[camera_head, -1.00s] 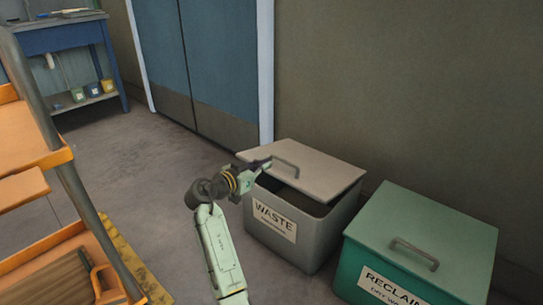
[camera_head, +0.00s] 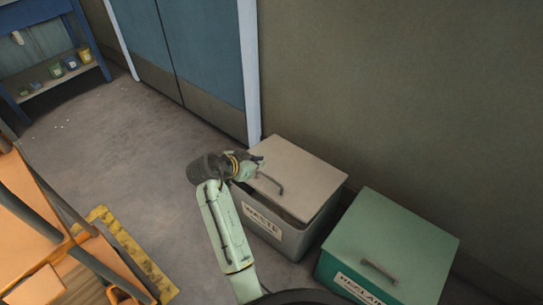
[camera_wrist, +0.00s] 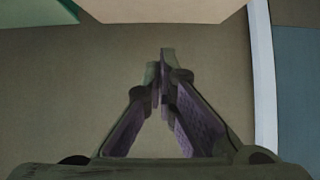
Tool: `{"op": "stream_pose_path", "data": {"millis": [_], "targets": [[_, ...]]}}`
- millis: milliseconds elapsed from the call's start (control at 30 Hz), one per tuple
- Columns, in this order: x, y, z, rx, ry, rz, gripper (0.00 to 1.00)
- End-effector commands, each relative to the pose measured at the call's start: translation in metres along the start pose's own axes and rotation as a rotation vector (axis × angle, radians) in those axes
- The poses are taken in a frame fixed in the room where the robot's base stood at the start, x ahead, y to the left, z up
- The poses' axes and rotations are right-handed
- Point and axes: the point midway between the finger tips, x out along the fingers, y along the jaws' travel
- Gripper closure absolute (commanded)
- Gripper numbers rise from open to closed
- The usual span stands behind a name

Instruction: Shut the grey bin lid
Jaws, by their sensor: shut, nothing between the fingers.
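The grey bin (camera_head: 302,243) with a WASTE label stands against the wall. Its pale grey lid (camera_head: 300,165) lies over most of the top, with a narrow dark gap along the front edge. The lid's bar handle (camera_head: 271,184) is near that front edge. My gripper (camera_head: 260,161) is shut and empty over the left part of the lid, behind the handle; whether it touches the lid I cannot tell. In the wrist view my shut fingers (camera_wrist: 163,60) point at the wall, and a pale surface, seemingly the lid (camera_wrist: 160,8), shows at the top edge.
A green bin (camera_head: 395,245) with a shut lid stands close on the right. An orange cart (camera_head: 60,255) stands at the left. Blue doors (camera_head: 200,60) are behind, and a blue workbench (camera_head: 45,50) is at the far left. Floor between cart and bins is clear.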

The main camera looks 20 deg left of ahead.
Motion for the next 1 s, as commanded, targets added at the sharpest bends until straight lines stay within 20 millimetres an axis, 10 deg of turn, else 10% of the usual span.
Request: {"op": "stream_pose_path", "data": {"millis": [567, 1000], "targets": [[0.102, 0.001, 0.000, -0.001, -0.003, 0.003, 1.00], [0.109, 0.000, 0.040, 0.000, 0.000, 0.000, 1.00]]}}
